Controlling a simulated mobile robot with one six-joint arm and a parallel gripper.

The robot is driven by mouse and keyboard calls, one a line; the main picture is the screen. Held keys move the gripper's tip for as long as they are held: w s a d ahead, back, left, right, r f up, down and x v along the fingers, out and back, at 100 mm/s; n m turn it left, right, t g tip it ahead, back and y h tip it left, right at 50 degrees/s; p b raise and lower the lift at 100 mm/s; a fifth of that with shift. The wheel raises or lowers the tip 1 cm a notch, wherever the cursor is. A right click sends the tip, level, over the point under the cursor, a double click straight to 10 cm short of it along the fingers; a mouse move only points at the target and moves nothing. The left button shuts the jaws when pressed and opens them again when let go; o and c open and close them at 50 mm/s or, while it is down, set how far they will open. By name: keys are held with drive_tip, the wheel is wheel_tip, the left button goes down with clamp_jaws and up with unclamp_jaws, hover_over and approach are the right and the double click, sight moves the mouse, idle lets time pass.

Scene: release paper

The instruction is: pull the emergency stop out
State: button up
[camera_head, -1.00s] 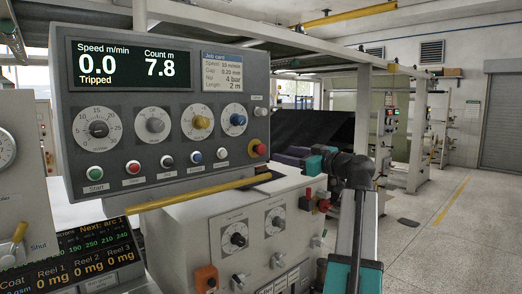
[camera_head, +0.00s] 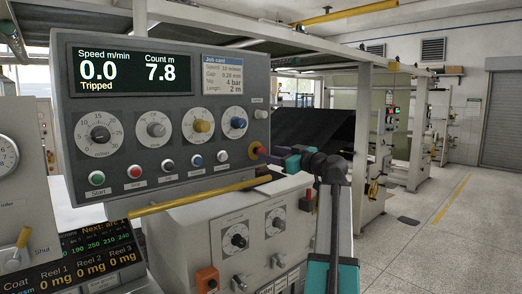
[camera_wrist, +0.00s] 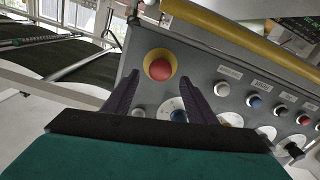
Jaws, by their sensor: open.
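The emergency stop (camera_head: 256,150) is a red mushroom button on a yellow ring at the lower right of the grey control panel (camera_head: 160,180). My gripper (camera_head: 267,154) is right beside it in the head view, at the panel's right edge. In the wrist view the red button (camera_wrist: 160,69) sits just beyond and between the tips of my open gripper (camera_wrist: 160,88). The two dark fingers are apart and empty, and I see no contact. The panel's display (camera_head: 130,70) reads speed 0.0, count 7.8 and "Tripped".
A row of buttons, including green Start (camera_head: 97,178), runs left of the stop. Several dials (camera_head: 157,129) sit above it. A yellow bar (camera_head: 200,194) runs below the panel. A lower cabinet (camera_head: 205,235) with knobs stands beneath. The floor at right (camera_head: 440,250) is clear.

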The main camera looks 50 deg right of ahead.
sight(263, 151)
drive_tip(key=shift+w+d+p, duration=0.2)
drive_tip(key=shift+w+p, duration=0.55)
drive_tip(key=shift+w, duration=2.15)
clamp_jaws()
